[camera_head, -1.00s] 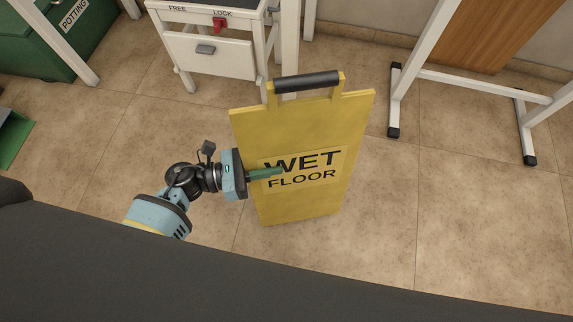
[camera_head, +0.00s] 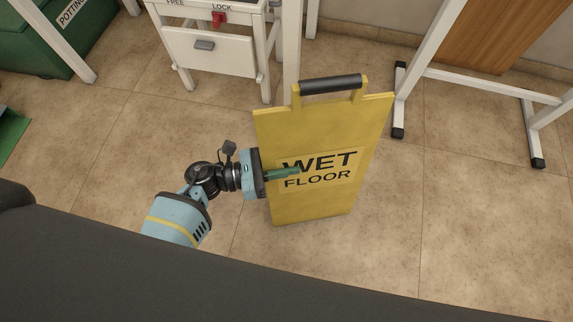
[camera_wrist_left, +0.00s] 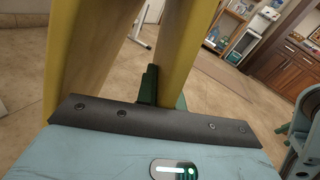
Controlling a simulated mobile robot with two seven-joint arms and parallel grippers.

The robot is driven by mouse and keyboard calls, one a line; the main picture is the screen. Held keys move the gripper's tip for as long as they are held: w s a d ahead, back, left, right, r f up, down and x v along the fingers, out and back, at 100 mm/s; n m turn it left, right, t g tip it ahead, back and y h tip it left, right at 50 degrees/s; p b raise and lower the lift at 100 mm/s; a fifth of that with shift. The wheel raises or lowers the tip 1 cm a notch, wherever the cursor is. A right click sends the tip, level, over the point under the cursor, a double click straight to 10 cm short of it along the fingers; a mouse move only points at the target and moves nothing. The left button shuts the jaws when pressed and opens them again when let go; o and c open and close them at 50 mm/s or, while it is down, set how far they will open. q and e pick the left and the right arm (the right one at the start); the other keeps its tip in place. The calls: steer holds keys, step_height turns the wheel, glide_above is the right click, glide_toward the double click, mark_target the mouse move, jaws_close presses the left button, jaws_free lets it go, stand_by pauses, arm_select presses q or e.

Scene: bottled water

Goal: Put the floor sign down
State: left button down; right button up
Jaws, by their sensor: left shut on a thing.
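The yellow floor sign (camera_head: 315,120) reads WET FLOOR and has a dark grip on its top handle. It stands nearly upright, slightly tilted, over the tiled floor; whether its bottom edge touches the tiles I cannot tell. My left gripper (camera_head: 282,174) reaches it from the left at mid-height, with a green finger across the front panel beside the lettering. It is shut on the sign. In the left wrist view, two yellow panels of the sign (camera_wrist_left: 184,45) rise in front of the gripper, with a green finger (camera_wrist_left: 149,85) between them. My right gripper is not in view.
A white cabinet (camera_head: 205,55) marked FREE and LOCK stands behind the sign. A white frame with black feet (camera_head: 480,88) stands to the right. A green POTTING bin (camera_head: 50,40) is at the far left. Bare tiles (camera_head: 390,230) lie right of the sign.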

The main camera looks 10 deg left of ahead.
arm_select(q)
steer(key=shift+r, duration=0.15)
steer(key=c, duration=1.5)
jaws_free()
steer(key=shift+f, duration=0.25)
steer(key=shift+r, duration=0.15)
steer(key=shift+s+a, duration=0.1)
steer(key=shift+a, duration=0.15)
steer(key=shift+p+v, duration=0.7)
steer(key=shift+v, duration=5.05)
